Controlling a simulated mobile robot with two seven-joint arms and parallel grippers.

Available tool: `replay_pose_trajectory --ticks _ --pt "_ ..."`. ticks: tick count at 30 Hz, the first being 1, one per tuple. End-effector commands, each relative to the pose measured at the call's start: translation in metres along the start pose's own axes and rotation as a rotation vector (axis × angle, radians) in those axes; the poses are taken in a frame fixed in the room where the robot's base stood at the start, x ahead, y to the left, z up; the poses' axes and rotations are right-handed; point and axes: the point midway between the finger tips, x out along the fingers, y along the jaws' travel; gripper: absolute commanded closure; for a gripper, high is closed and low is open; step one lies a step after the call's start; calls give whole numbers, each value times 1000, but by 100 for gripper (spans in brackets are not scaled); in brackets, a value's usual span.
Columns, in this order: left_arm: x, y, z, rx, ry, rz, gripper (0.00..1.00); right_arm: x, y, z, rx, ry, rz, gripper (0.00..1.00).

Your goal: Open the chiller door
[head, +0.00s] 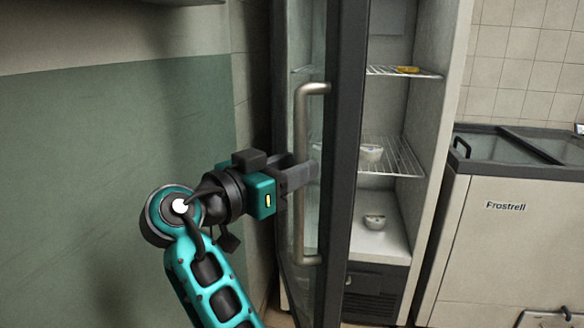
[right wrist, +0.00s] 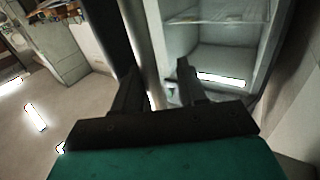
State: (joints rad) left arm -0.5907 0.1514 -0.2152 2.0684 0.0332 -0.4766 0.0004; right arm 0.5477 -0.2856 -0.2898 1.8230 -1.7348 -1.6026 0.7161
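The chiller door (head: 345,130) is a tall glass door in a dark frame, standing ajar with the lit inside of the chiller (head: 397,195) visible to its right. A long vertical steel handle (head: 300,215) is on the door. My right gripper (head: 312,170) is at the middle of the handle and hides part of it. In the right wrist view my right gripper (right wrist: 156,85) has its two fingers apart, with a pale upright strip, seemingly the handle, between them. Contact cannot be told. My left gripper is not in view.
Inside are wire shelves (head: 400,160) with small white tubs (head: 371,153) and a yellow item (head: 407,69). A chest freezer (head: 500,240) marked Frostrell stands at the right. A green and grey wall (head: 110,130) is close on the left.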

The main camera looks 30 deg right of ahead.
Motion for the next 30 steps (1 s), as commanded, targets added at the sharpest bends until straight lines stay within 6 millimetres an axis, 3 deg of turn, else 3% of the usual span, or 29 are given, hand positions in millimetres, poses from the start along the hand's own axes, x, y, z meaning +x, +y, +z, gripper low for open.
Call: replay_pose_trajectory --ticks 5,15,21,30 --pt "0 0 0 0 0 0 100 -14 0 1 0 -2 -3 59" --pt "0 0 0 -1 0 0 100 -85 -1 -1 -1 1 -3 59" --pt "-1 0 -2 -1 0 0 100 -116 -1 -1 0 3 -2 59" --pt "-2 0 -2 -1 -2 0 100 -129 -1 0 0 1 -1 59"
